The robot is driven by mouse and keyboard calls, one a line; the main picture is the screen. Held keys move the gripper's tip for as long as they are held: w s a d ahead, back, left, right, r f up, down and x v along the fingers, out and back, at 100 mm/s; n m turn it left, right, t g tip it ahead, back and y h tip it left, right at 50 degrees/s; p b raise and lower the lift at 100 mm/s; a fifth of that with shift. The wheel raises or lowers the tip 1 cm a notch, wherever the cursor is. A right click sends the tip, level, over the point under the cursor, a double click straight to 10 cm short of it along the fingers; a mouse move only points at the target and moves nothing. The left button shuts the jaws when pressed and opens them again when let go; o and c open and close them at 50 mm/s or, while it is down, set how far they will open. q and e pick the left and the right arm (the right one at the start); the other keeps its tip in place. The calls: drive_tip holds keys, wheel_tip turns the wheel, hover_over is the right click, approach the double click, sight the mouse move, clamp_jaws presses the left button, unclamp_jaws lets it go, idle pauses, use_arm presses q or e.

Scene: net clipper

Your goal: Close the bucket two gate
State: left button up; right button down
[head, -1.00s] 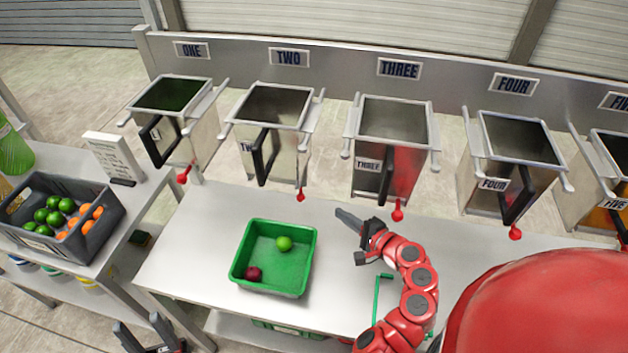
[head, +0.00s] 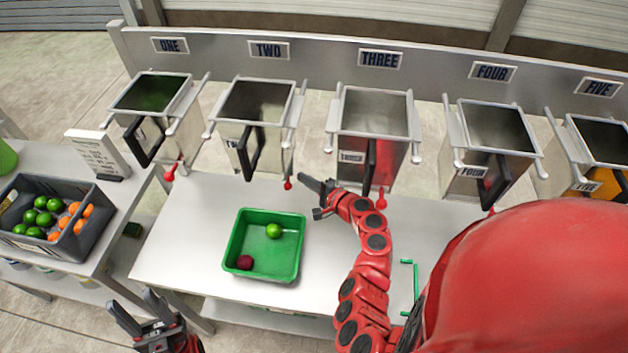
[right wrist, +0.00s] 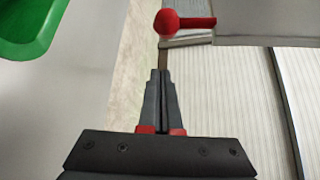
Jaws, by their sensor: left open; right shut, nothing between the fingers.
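Bucket two (head: 252,108) is a metal hopper with a black handle (head: 251,152), hanging under the TWO sign (head: 269,50). Its red lever knob (head: 288,185) hangs at its lower right. My right gripper (head: 306,183) is shut and empty, just right of that knob and apart from it. In the right wrist view, a red knob (right wrist: 168,23) on a short red stem lies just beyond the shut fingertips (right wrist: 160,72), not touching. The gate itself is hidden under the bucket. My left gripper (head: 132,304) is open and empty at the lower left, away from the buckets.
A green tray (head: 228,248) with a green and a dark red fruit stands on the table (head: 185,235). Bucket three (head: 375,115) and its red knob (head: 381,202) are close to my right arm. A grey fruit crate (head: 95,225) stands at left.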

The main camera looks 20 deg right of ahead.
drive_tip(key=s+a+p, duration=0.1)
drive_tip(key=s+a+r, duration=0.1)
drive_tip(key=a, duration=0.1)
drive_tip(key=shift+s+r+p, duration=0.1)
drive_tip(key=shift+p, duration=0.3)
